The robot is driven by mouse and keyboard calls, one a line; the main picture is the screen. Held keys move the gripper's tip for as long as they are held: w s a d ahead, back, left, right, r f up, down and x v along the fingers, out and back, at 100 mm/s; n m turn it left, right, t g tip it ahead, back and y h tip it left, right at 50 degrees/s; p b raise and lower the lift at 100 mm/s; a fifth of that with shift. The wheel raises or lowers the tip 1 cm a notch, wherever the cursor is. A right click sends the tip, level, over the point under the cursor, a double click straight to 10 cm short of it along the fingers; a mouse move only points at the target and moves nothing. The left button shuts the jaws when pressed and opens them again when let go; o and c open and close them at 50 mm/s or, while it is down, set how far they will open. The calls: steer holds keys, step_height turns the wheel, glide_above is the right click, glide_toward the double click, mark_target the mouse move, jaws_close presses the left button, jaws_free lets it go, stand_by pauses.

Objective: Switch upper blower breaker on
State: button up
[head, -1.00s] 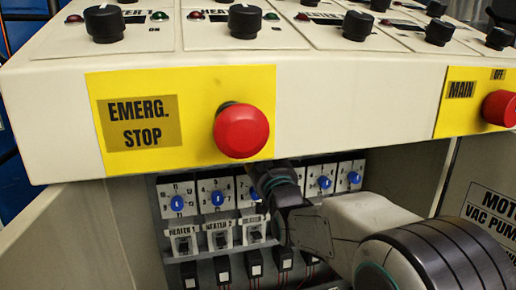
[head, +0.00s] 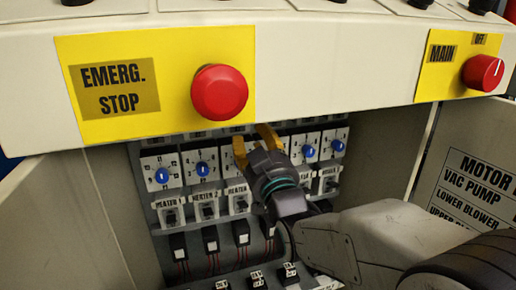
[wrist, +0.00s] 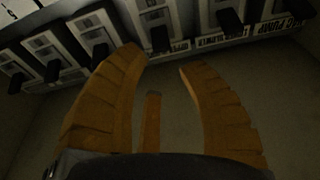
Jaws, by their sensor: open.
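A row of small white breakers with black toggles, including Heater 1 (head: 168,213) and Heater 2 (head: 206,209), sits inside the open cabinet in the head view. The rightmost breaker (head: 328,181) has a label too small to read surely. I cannot tell which is the upper blower breaker; my arm hides part of the row. My gripper (head: 254,143) is open and empty, its yellow fingers in front of the blue-knob row. In the wrist view my gripper (wrist: 162,60) points toward a row of black toggles (wrist: 160,38), its fingers apart and touching none.
Blue knobs (head: 162,176) line the row above the breakers, and black wired blocks (head: 210,240) hang below. The overhanging console has a red emergency stop button (head: 219,92) and a red main knob (head: 483,73). An open cabinet door (head: 467,160) stands at the right.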

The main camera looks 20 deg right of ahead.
steer(key=shift+v, duration=1.65)
